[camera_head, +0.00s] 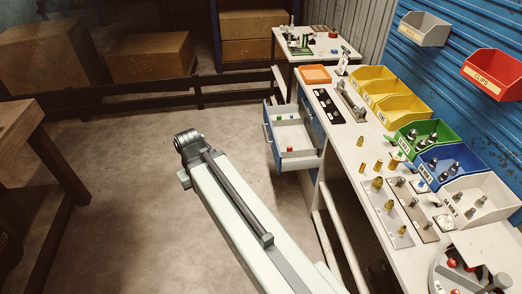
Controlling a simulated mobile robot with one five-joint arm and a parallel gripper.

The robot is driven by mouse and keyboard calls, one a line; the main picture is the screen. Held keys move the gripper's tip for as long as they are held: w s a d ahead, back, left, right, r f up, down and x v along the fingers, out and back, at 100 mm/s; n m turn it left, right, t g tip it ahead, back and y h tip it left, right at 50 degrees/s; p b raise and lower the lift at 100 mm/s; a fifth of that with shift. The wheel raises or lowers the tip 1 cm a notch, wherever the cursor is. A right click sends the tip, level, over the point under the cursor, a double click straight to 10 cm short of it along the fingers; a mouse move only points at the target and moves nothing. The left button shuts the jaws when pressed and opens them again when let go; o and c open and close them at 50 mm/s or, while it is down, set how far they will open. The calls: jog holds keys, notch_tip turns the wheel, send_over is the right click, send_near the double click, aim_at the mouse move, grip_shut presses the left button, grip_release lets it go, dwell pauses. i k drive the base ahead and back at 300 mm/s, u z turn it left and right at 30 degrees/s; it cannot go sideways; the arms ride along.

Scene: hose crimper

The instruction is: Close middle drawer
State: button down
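A drawer (294,134) with a pale interior and blue outer panels stands pulled out from the left side of the long workbench. Its handle (266,137) is on the front panel, facing left toward the open floor. A few small green and red items lie inside. I cannot tell from this view whether it is the middle drawer, as whatever lies beneath it is hidden. My pale arm (232,205) reaches up from the bottom edge to a dark joint left of the drawer, with a visible gap between them. My gripper does not show.
The workbench (345,165) carries yellow bins (388,102), a green bin (430,124), a blue bin (452,162), fittings and an orange tray (315,74). A second table (318,43) stands behind. Floor (130,150) left of the drawer is clear. A wooden table (20,150) is at left.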

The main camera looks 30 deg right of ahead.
aim_at(296, 136)
jog(key=z, duration=0.05)
jog(key=i, duration=1.3)
jog(key=u, duration=0.4)
